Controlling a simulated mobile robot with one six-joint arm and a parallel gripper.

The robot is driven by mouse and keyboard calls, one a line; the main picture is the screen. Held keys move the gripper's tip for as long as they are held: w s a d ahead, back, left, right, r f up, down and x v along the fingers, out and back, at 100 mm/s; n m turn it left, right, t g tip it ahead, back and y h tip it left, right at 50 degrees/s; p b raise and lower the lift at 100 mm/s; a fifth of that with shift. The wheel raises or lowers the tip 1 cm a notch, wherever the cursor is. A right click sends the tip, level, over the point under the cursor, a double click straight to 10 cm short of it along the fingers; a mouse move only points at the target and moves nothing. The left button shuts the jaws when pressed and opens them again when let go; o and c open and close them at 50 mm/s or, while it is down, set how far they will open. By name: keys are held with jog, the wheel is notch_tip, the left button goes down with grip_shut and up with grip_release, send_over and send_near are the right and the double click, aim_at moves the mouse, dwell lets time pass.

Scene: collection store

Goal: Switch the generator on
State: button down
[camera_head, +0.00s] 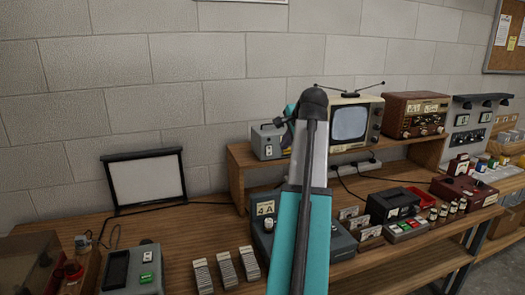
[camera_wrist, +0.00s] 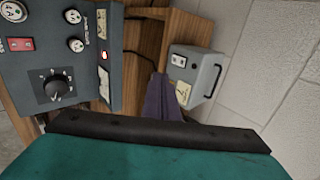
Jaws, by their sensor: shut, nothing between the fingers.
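No label reading "generator" is legible. A grey bench unit (camera_wrist: 75,100) fills the left of the wrist view, with a black dial, round sockets, a red switch (camera_wrist: 20,44) and a small glowing red lamp (camera_wrist: 103,55). In the head view a grey unit marked "4A" (camera_head: 342,243) stands on the bench, partly hidden by my arm. A small grey box with a handle (camera_head: 267,142) sits on the raised shelf; it also shows in the wrist view (camera_wrist: 203,68). My gripper (camera_wrist: 159,80) is shut and empty, appearing beside this box; contact is unclear.
A television (camera_head: 352,122) and wooden radio (camera_head: 414,114) stand on the shelf. Small boxes crowd the right. Bare wood shows between the panel and cards.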

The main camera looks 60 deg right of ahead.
jog(key=shift+w+r, duration=0.2)
jog(key=shift+w, duration=0.1)
jog(key=shift+f, duration=0.15)
